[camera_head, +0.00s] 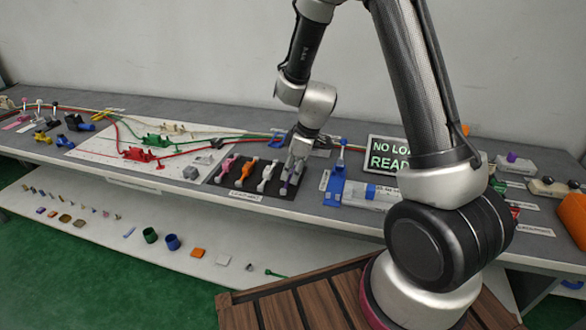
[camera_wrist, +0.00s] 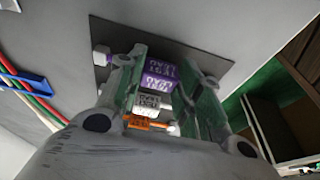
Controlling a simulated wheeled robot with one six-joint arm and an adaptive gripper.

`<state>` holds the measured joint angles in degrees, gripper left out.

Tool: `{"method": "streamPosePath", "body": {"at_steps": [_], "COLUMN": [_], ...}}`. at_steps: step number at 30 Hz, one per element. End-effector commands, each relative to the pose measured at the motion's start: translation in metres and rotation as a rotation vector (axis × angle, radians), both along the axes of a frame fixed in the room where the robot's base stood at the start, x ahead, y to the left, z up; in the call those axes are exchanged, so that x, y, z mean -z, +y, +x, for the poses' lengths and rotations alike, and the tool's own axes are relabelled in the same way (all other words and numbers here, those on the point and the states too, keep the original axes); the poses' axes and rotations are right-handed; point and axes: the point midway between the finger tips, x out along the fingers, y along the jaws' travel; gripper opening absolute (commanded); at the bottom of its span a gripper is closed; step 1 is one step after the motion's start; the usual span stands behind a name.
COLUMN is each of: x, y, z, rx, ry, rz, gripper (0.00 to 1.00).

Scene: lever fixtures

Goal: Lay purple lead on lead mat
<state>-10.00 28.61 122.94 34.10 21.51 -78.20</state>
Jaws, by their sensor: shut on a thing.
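The dark lead mat (camera_head: 272,188) lies on the bench, with pink (camera_head: 227,167), orange (camera_head: 246,171) and white (camera_head: 266,176) leads in a row on it. My gripper (camera_head: 291,176) is low over the mat's right end, to the right of the white lead. It is shut on the purple lead (camera_head: 285,190), whose lower end shows just below the fingers. In the wrist view the purple lead's block (camera_wrist: 172,72) sits between my fingers (camera_wrist: 165,95) against the dark mat (camera_wrist: 208,62). Whether the lead touches the mat is hidden.
A blue fixture (camera_head: 336,186) stands just right of the mat. A white board (camera_head: 95,150) with green (camera_head: 152,140) and red (camera_head: 139,154) fixtures lies left. Red and green cables run behind the mat. A lit sign (camera_head: 391,154) stands at the back right.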

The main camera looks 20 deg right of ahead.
Motion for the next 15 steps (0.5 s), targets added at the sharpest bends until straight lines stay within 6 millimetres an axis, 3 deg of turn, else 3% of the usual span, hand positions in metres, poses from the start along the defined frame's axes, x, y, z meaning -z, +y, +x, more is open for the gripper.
{"method": "streamPosePath", "body": {"at_steps": [6, 7, 10, 15], "x": [0.0002, 0.0002, 0.0002, 0.0001], "y": [0.0000, 0.0000, 0.0000, 0.0000], "z": [0.0001, 0.0001, 0.0000, 0.0000], "rx": [0.000, 0.000, 0.000, 0.000], "ry": [0.000, 0.000, 0.000, 0.000], "rz": [0.000, 0.000, 0.000, 0.000], "gripper": [0.15, 0.41, 0.59, 0.60]}}
